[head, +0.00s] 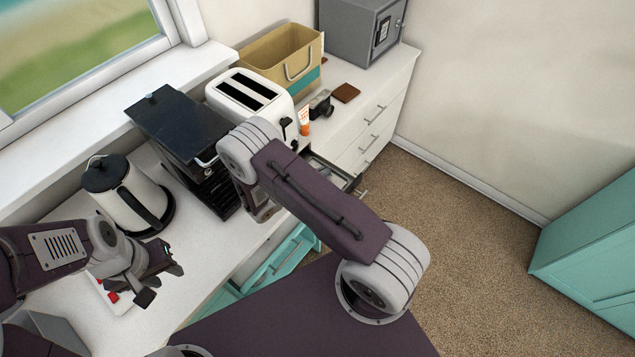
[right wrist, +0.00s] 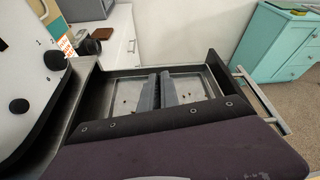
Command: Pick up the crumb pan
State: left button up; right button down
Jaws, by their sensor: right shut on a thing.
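The crumb pan (right wrist: 208,84) shows in the right wrist view as a shallow grey metal tray with dark crumbs on its floor. My right gripper (right wrist: 160,88) is shut on it, with its two dark fingers close together over the middle of the pan. The exact contact is hidden. In the head view the right arm covers that gripper, beside the white toaster (head: 248,92). My left gripper (head: 160,276) is open and empty over the counter, in front of the kettle.
A black box-shaped appliance (head: 178,122) and a kettle (head: 128,195) stand on the counter. A yellow bin (head: 280,55), a small camera (head: 320,104) and a grey safe (head: 355,30) stand further back. Carpeted floor (head: 460,190) is clear on the right; a teal cabinet (head: 595,255) stands beyond.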

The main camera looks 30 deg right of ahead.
dwell(0.5)
jog(key=shift+r, duration=0.5)
notch_tip(320, 180, up, 3)
jog(key=shift+r+b, duration=0.15)
jog(key=shift+b, duration=0.3)
jog(key=s+d+r+p, duration=0.1)
jog(key=s+d+r, duration=0.5)
jog(key=s, duration=0.4)
jog(key=shift+r+p, duration=0.3)
jog(key=shift+r, duration=0.05)
